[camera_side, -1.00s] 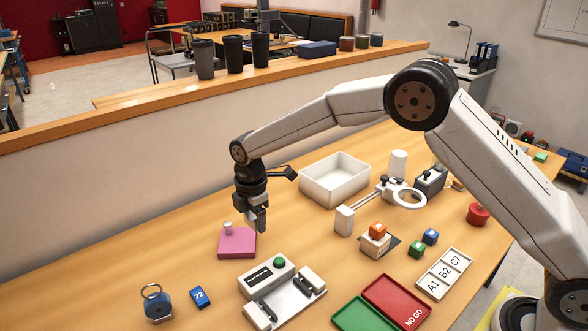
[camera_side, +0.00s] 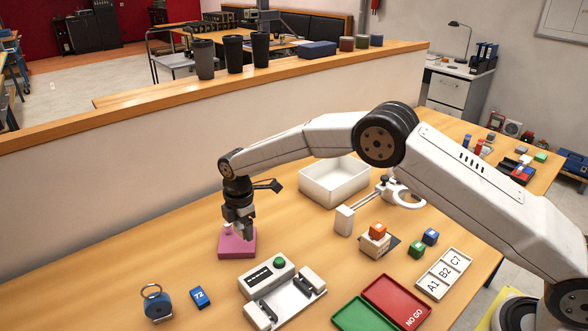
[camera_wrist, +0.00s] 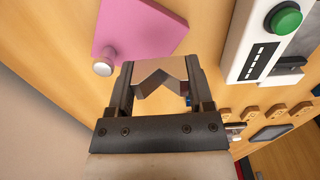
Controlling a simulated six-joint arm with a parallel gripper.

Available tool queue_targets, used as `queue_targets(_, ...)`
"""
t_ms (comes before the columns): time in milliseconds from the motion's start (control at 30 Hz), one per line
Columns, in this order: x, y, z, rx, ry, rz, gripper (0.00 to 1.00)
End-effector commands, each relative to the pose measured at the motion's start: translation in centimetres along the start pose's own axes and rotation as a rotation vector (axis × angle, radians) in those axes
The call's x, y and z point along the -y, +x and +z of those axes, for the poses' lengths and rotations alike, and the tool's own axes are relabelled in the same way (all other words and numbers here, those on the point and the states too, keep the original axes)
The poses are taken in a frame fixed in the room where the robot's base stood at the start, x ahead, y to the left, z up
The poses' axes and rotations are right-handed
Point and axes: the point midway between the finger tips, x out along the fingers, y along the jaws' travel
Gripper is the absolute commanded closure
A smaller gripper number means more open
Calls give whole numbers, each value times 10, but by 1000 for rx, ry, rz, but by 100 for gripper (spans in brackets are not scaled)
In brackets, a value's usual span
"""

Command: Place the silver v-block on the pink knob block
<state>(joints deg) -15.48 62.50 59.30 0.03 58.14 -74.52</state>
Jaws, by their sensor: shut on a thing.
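The silver v-block (camera_wrist: 160,78) is between the fingers of my gripper (camera_wrist: 160,85) in the wrist view, with its V notch visible. My gripper (camera_side: 242,230) is shut on it; in the side view the v-block is hard to make out. I cannot tell whether the v-block touches the pink block.
A white fixture with a green button (camera_side: 279,263) stands close to the right of the pink block. A blue tag marked 72 (camera_side: 200,297) and a blue ringed item (camera_side: 157,305) lie in front. A white bin (camera_side: 335,188) stands behind to the right.

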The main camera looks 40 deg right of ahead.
Motion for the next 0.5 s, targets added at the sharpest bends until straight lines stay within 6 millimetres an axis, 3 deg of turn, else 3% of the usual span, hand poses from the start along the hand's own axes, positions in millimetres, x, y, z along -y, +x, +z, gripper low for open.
queue_targets(233,-1,27,0,0,0,-2,92)
queue_targets(500,-1,32,0,0,0,0,92)
